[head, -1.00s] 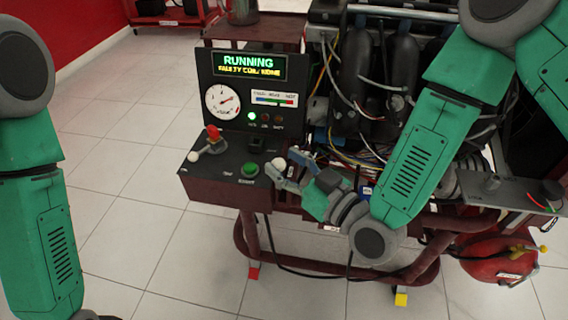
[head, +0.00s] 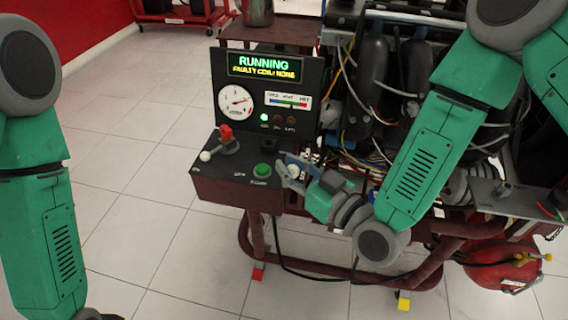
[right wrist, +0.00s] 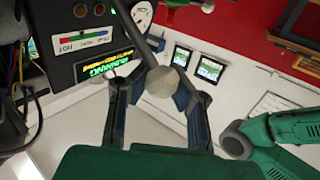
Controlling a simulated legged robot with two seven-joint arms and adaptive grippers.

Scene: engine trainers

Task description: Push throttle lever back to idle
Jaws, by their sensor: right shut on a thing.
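The throttle lever shows as a pale round knob (right wrist: 160,82) on a thin rod in the right wrist view, between the two dark fingers of my right gripper (right wrist: 158,92). In the head view, my right gripper (head: 290,168) is at the right end of the control console (head: 235,187), shut on the lever; its fingers partly cover the knob. My left arm hangs at the left edge of the head view, and its gripper is out of the picture.
A green button (head: 262,170), a red knob (head: 226,132) and a white-balled lever (head: 205,156) sit left of my right gripper. The display (head: 265,66) reads RUNNING above a gauge (head: 236,102). Engine hoses and wires (head: 365,130) crowd the right side.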

